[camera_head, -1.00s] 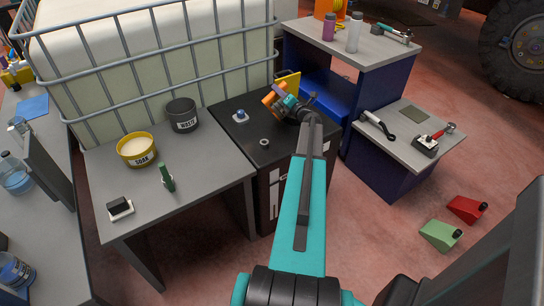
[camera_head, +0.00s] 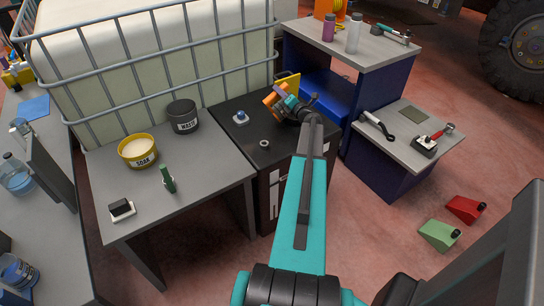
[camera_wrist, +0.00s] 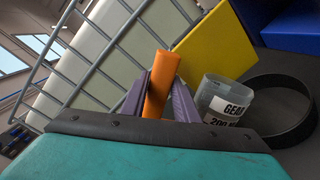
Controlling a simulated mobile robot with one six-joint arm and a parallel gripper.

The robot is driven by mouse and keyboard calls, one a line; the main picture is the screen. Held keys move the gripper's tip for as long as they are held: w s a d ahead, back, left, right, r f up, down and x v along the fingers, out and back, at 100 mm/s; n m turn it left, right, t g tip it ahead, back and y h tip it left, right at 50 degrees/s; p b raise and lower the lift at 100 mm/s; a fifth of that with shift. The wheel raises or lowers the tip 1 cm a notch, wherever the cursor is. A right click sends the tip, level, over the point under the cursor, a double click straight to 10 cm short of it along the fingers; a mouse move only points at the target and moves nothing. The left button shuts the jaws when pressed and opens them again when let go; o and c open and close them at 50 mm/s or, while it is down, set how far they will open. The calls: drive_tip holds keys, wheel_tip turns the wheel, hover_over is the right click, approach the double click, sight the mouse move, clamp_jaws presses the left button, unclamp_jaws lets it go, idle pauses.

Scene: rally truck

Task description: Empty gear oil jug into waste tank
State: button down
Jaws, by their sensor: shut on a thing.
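My gripper (camera_head: 276,97) is at the back of the black cabinet top, its purple fingers shut on an orange bar (camera_wrist: 158,85), which also shows in the head view (camera_head: 269,99). A clear jug (camera_wrist: 224,99) with a label reading "GEAR" and "200" stands just right of the fingers in the wrist view. I cannot tell whether the orange bar is its handle, nor how much oil is in it. A dark grey tub (camera_head: 183,117) whose label seems to read "WASTE" stands on the grey table at left, apart from my gripper.
A yellow panel (camera_wrist: 214,42) rises behind the gripper, before the caged white tank (camera_head: 150,65). A dark ring (camera_wrist: 275,128) lies right of the jug. A yellow SOAK tub (camera_head: 138,151), green bottle (camera_head: 168,179) and small ring (camera_head: 264,144) are nearby. The grey table's front is mostly bare.

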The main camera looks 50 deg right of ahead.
sight(281, 87)
drive_tip(key=shift+s+d+r+m+p, duration=0.1)
drive_tip(key=shift+d+r+m+p, duration=0.2)
drive_tip(key=shift+p, duration=0.6)
drive_tip(key=shift+w+a+r+p, duration=0.3)
drive_tip(key=shift+w+a+r, duration=0.15)
drive_tip(key=shift+r, duration=0.15)
drive_tip(key=shift+w+a+r+p, duration=0.3)
drive_tip(key=shift+w+r, duration=0.1)
drive_tip(key=shift+r, duration=0.2)
idle(2.1)
drive_tip(key=shift+s+d+r+m+p, duration=0.25)
drive_tip(key=shift+d+r+m+p, duration=0.25)
drive_tip(key=shift+p, duration=0.75)
idle(0.4)
drive_tip(key=shift+s+d+m+p, duration=0.15)
drive_tip(key=shift+d+m+p, duration=0.25)
drive_tip(key=shift+p, duration=0.3)
idle(1.4)
